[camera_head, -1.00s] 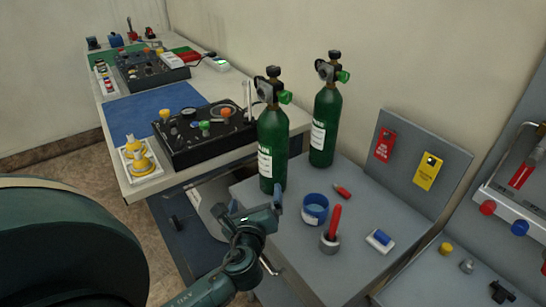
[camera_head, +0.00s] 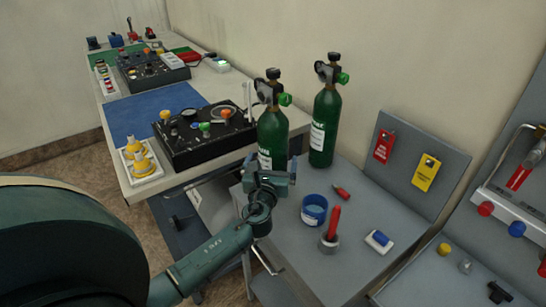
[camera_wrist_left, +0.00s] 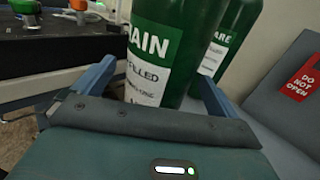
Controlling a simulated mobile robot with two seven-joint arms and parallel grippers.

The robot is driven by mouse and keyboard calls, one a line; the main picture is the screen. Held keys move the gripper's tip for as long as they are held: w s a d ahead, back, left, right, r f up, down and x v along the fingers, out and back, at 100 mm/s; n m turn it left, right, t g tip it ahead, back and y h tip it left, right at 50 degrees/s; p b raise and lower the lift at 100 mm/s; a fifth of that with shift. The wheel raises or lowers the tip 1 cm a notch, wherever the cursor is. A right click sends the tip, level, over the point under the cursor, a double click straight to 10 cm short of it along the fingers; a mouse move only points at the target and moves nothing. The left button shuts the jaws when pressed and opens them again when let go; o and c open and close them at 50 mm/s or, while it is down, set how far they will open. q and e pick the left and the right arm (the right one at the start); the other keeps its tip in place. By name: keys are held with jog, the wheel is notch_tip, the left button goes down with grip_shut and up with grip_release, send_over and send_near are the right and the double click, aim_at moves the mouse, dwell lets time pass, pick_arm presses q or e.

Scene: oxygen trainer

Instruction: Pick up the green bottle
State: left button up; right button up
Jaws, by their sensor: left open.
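Two green bottles with black valves and white labels stand upright on the grey table. The nearer green bottle (camera_head: 272,133) is on the left, and the farther bottle (camera_head: 325,125) is behind it to the right. My left gripper (camera_head: 270,168) is open in front of the nearer bottle's lower part, which it partly hides. In the left wrist view the nearer bottle (camera_wrist_left: 160,50), with a label ending in "AIN", stands between the two blue fingers. I cannot tell whether they touch it. The farther bottle (camera_wrist_left: 228,38) shows just right of it, near the right finger. My right gripper is out of view.
A blue cup (camera_head: 314,209), a red-handled tool in a grey holder (camera_head: 330,240) and a blue-and-white block (camera_head: 379,241) lie right of my gripper. A black panel box (camera_head: 200,135) stands on the left bench. An upright board with tags (camera_head: 415,165) stands right.

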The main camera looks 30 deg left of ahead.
pick_arm(q)
jog(key=shift+x, duration=1.45)
jog(key=shift+c, duration=0.4)
jog(key=c, duration=1.9)
jog(key=shift+w+r, duration=0.15)
jog(key=shift+r, duration=0.2)
jog(key=shift+c, duration=0.7)
